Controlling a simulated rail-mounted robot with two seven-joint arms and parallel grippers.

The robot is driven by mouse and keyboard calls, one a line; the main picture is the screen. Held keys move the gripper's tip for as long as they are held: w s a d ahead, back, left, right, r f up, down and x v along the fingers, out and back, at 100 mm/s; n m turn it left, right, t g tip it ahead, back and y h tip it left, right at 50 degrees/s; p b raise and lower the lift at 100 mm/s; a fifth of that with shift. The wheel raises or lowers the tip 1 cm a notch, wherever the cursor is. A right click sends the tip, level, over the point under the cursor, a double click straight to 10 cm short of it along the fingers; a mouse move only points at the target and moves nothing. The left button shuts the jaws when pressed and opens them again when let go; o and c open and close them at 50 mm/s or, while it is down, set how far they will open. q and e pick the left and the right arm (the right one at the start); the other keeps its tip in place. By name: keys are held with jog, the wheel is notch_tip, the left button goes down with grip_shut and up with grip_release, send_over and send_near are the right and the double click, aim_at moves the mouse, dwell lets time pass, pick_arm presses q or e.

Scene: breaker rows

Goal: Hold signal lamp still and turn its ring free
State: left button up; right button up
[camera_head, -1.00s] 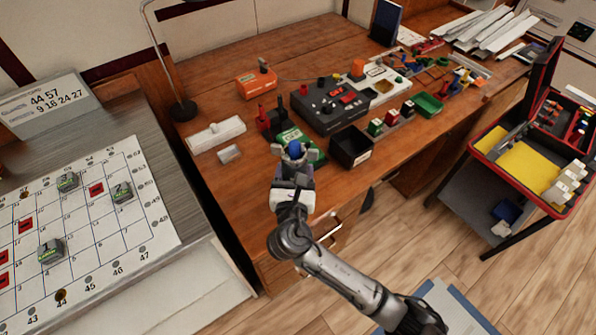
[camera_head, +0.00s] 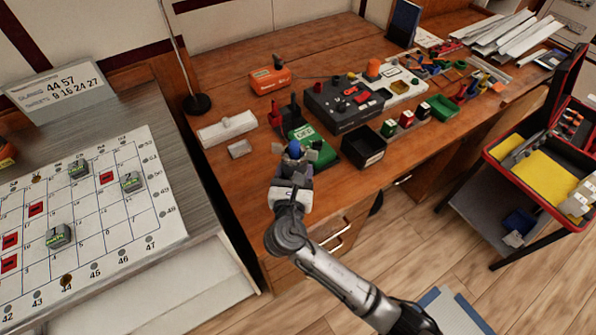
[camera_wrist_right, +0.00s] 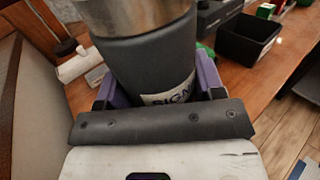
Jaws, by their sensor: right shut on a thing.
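The signal lamp has a blue dome (camera_head: 294,149) on top in the head view. In the right wrist view its dark grey body (camera_wrist_right: 155,62) carries a white label and a metal ring (camera_wrist_right: 135,14) at its top. My right gripper (camera_head: 294,162) is shut on the lamp's body, with purple finger pads on both sides of it in the wrist view. The lamp is held upright over the desk's front edge. The dome is out of the wrist view. My left gripper is not in view.
The wooden desk (camera_head: 235,180) holds a green block (camera_head: 308,137), a black open bin (camera_head: 362,147), a dark control box (camera_head: 345,100) and a white bar (camera_head: 227,129). A numbered board (camera_head: 90,215) lies left. A red tool case (camera_head: 545,165) stands right.

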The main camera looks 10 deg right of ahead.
jog(key=shift+w+a+f+b, duration=0.55)
jog(key=shift+a+f+b, duration=0.05)
jog(key=shift+a+f, duration=0.3)
jog(key=shift+w+a+f+b, duration=0.55)
jog(key=shift+a+f+b, duration=0.2)
jog(key=shift+a+f, duration=0.15)
jog(key=shift+w+a+f+b, duration=0.5)
jog(key=shift+a+f+b, duration=0.3)
jog(key=shift+f, duration=0.1)
jog(key=shift+w+a+f+b, duration=0.25)
jog(key=shift+a+f+b, duration=0.05)
jog(key=shift+a+f, duration=0.1)
jog(key=shift+a, duration=0.1)
jog(key=shift+f+p, duration=0.15)
jog(key=shift+p, duration=0.15)
jog(key=shift+f, duration=0.1)
dwell(0.6)
jog(key=shift+f, duration=0.1)
dwell(0.4)
